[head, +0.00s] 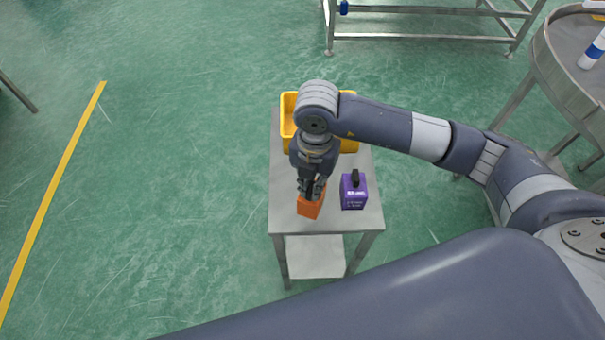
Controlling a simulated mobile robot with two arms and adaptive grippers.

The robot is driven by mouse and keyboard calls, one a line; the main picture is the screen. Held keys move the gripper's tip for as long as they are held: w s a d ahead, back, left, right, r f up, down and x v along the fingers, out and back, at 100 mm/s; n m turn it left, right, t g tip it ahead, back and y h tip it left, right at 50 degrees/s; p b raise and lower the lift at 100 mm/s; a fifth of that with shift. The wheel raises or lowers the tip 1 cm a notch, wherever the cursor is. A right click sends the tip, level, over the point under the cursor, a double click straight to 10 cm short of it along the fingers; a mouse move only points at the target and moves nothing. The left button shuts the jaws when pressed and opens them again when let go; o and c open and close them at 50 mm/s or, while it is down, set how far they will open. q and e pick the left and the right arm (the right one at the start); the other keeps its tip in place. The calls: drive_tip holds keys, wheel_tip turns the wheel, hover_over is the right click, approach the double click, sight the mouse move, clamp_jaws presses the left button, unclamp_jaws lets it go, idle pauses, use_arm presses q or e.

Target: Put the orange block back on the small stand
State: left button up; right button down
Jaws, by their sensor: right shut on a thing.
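The orange block (309,208) is at the fingertips of my right gripper (312,192), which points down and is shut on it. The block is over the near left part of the small stand (324,221), a metal table with a lower shelf. It looks slightly turned; I cannot tell whether its underside touches the top. The gripper hides the block's upper part. My left gripper is not in the head view.
A purple block (354,192) with a black handle stands just right of the orange block. A yellow bin (288,117) sits at the stand's far end, partly behind my arm. A round metal table (566,75) is at the right and a metal frame (420,37) at the back.

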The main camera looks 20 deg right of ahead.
drive_tip(key=w+f+p, duration=0.1)
drive_tip(key=w+f, duration=0.1)
drive_tip(key=w+a+f, duration=0.1)
drive_tip(key=w+f, duration=0.1)
drive_tip(key=shift+a+f+p, duration=0.1)
drive_tip(key=shift+p, duration=0.25)
drive_tip(key=c, duration=1.6)
unclamp_jaws()
drive_tip(key=shift+c, duration=0.2)
wheel_tip(320, 180, up, 12)
drive_tip(key=b, duration=0.2)
drive_tip(key=shift+r, duration=0.2)
